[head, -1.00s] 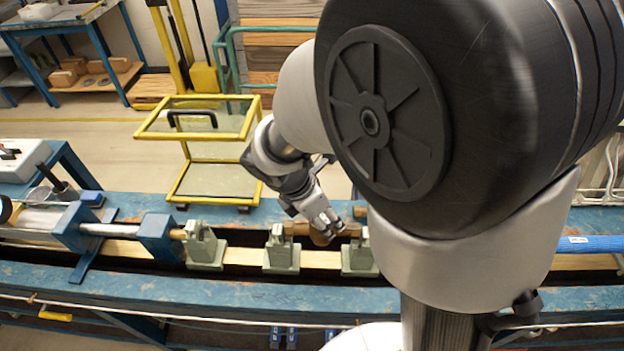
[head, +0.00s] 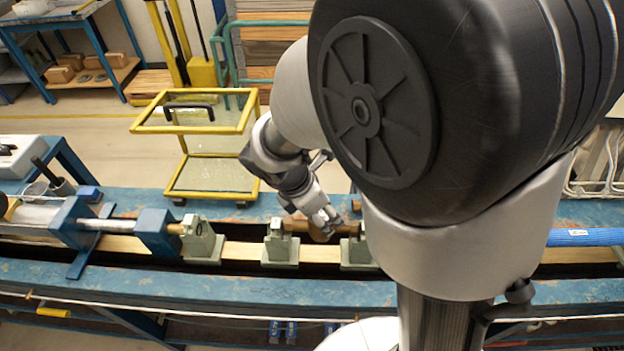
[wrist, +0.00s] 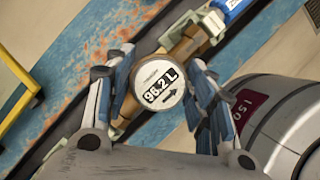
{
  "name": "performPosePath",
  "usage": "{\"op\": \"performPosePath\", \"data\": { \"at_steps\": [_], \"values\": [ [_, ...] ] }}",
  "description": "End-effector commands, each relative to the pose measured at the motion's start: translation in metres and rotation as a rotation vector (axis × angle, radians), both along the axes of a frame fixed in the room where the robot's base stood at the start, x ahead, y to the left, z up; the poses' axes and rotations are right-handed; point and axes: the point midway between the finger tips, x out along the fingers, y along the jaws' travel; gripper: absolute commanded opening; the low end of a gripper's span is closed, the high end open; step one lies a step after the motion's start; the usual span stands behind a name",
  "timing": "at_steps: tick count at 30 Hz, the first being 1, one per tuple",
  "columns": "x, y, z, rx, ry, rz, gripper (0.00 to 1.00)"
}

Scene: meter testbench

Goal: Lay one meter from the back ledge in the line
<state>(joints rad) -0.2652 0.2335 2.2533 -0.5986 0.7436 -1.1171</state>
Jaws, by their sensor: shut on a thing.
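My gripper (head: 322,222) is shut on a brass meter (head: 320,235), low over the bench line. The meter's brass pipe ends lie along the line, between the middle green-grey stand (head: 280,248) and the right stand (head: 357,252). Whether its ends rest fully in these stands I cannot tell. My arm hides the part of the line right of the right stand.
A left stand (head: 203,245) sits by a blue clamp block (head: 158,235) with a brass-tipped rod. A blue pipe (head: 585,237) lies at the right. The blue bench (head: 220,290) has free room along its front rail. A yellow trolley (head: 192,127) stands behind it.

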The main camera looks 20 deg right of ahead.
Motion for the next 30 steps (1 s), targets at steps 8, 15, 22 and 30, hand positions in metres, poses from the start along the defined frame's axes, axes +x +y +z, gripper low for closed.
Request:
{"op": "performPosePath", "data": {
  "at_steps": [8, 15, 22, 30],
  "values": [
    [0.001, 0.000, -0.003, -0.001, -0.001, 0.000, 0.00],
    [0.001, 0.000, -0.003, -0.001, -0.002, -0.001, 0.00],
    [0.001, 0.000, -0.008, 0.000, -0.001, -0.001, 0.00],
    [0.001, 0.000, -0.021, 0.000, -0.001, -0.001, 0.00]
  ]
}}
